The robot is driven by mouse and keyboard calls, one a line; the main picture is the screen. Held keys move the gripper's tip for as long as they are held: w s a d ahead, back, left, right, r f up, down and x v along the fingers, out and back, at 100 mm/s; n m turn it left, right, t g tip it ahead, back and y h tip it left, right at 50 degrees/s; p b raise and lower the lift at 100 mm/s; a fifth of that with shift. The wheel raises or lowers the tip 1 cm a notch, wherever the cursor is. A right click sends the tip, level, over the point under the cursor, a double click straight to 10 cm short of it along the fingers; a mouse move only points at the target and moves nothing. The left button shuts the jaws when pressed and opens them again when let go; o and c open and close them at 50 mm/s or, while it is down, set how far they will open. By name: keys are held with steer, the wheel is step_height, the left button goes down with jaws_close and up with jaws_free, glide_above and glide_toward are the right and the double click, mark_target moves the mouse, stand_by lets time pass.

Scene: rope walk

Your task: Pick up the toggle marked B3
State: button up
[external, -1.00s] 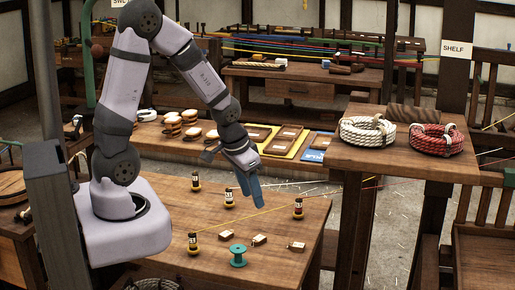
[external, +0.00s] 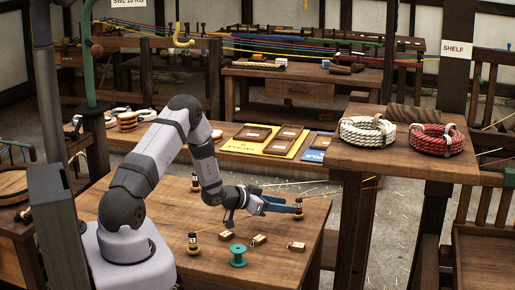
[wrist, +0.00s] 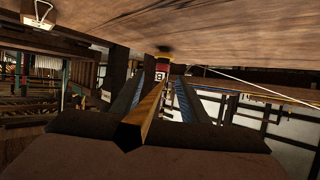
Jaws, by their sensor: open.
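My gripper (external: 288,206) is low over the right part of the table, its blue fingers open and reaching right. An upright black-and-yellow piece (external: 299,212) with a white label stands at the fingertips, partly hidden by them. In the wrist view, which is upside down, the open fingers (wrist: 158,80) are either side of a red-and-yellow labelled piece (wrist: 160,72). Its label seems to begin with B; the rest is unclear. Whether the fingers touch it cannot be told. A yellow strip (wrist: 146,112) runs between the fingers. Similar upright pieces stand at left (external: 195,184) and front (external: 193,244).
A green spool (external: 238,256) and small wooden labelled blocks (external: 296,246) lie on the front of the table (external: 230,278). Rope coils (external: 367,131) sit on the shelf (external: 390,166) at right.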

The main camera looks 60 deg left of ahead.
mark_target(298, 213)
steer(key=shift+a+p+x, duration=0.2)
steer(key=shift+p+x, duration=0.9)
steer(key=shift+x, duration=2.55)
steer(key=shift+f, duration=0.1)
jaws_close()
